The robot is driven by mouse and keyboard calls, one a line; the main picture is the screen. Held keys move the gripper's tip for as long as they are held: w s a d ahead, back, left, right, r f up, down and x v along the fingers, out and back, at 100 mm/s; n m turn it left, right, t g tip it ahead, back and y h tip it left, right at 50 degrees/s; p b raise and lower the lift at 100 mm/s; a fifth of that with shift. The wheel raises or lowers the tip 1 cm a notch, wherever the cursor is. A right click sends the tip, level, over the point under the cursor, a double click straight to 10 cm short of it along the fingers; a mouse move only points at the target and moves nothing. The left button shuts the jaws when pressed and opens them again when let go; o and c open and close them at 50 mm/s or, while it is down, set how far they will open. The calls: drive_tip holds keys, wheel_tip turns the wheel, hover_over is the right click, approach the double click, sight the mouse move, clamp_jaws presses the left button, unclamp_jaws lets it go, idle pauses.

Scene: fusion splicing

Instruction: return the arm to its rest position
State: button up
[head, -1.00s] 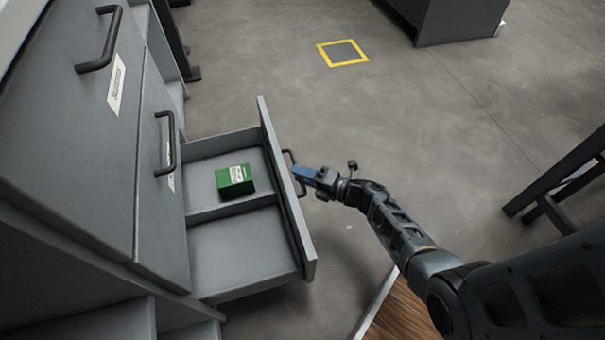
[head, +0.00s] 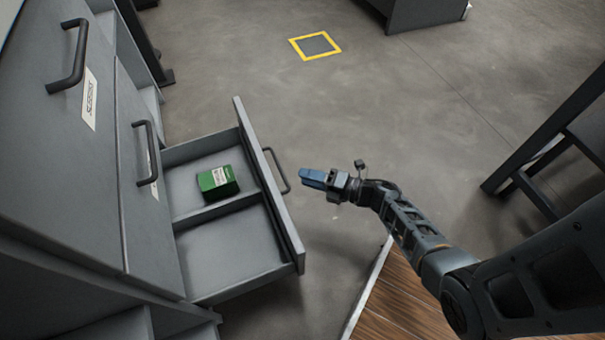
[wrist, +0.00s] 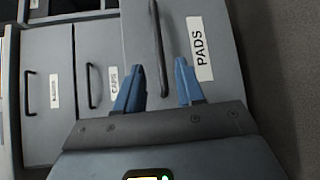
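My gripper (head: 312,178) is in the head view, just right of the open drawer's handle (head: 277,170) and apart from it. In the wrist view its two blue fingers (wrist: 158,85) are spread with a gap between them and nothing held. The open drawer (head: 272,180) is pulled out from the grey cabinet (head: 70,150). Its front carries a label reading PADS (wrist: 200,48) in the wrist view. My arm reaches in from the lower right of the head view.
A green box (head: 217,182) lies in the drawer's far compartment; the near compartment is empty. A wooden surface (head: 395,305) is at the lower right, and a dark frame (head: 545,150) stands at the right. Open floor (head: 380,110) with a yellow square (head: 315,46) lies beyond.

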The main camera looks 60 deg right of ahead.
idle(0.6)
drive_tip(key=s+a+r+m+h, duration=0.1)
drive_tip(key=s+a+r+m, duration=0.55)
drive_tip(key=r, duration=0.35)
drive_tip(key=s+a+r+m+g, duration=0.1)
drive_tip(key=s+a+r+m, duration=0.6)
drive_tip(key=r, duration=0.4)
drive_tip(key=s+a+r+m+h, duration=0.1)
drive_tip(key=s+a+r+m, duration=0.5)
drive_tip(key=s+r+m, duration=0.3)
wheel_tip(320, 180, up, 30)
drive_tip(key=n+p, duration=0.1)
drive_tip(key=p, duration=2.7)
drive_tip(key=shift+w+r+p, duration=0.25)
drive_tip(key=shift+w+p, duration=0.1)
drive_tip(key=shift+p, duration=0.05)
